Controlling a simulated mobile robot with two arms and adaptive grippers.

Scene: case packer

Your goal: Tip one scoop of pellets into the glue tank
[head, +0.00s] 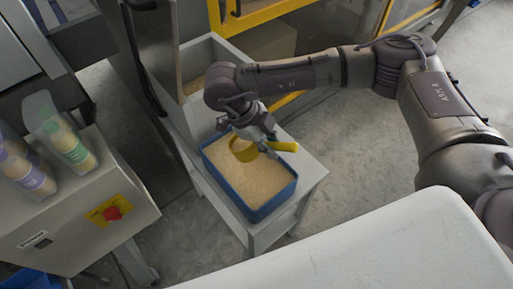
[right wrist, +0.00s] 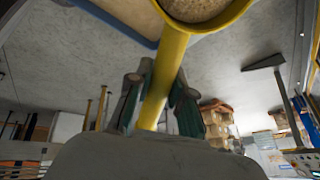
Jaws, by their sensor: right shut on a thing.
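My right gripper (head: 264,138) is shut on the handle of a yellow scoop (head: 243,149). The scoop's cup is over the pellets in a blue bin (head: 256,216); I cannot tell whether it touches them. In the right wrist view, the scoop's handle (right wrist: 170,65) runs up between my gripper's fingers (right wrist: 158,100), and tan pellets show inside the cup at the top edge. I cannot tell with certainty which thing is the glue tank. My left gripper is out of view.
The blue bin stands on a grey stand (head: 309,180). A grey open-topped box (head: 207,50) is behind it, partly hidden by my arm. At left, a grey cabinet (head: 75,215) has a red button (head: 112,213) and two clear containers on it. A white surface (head: 370,250) fills the lower right.

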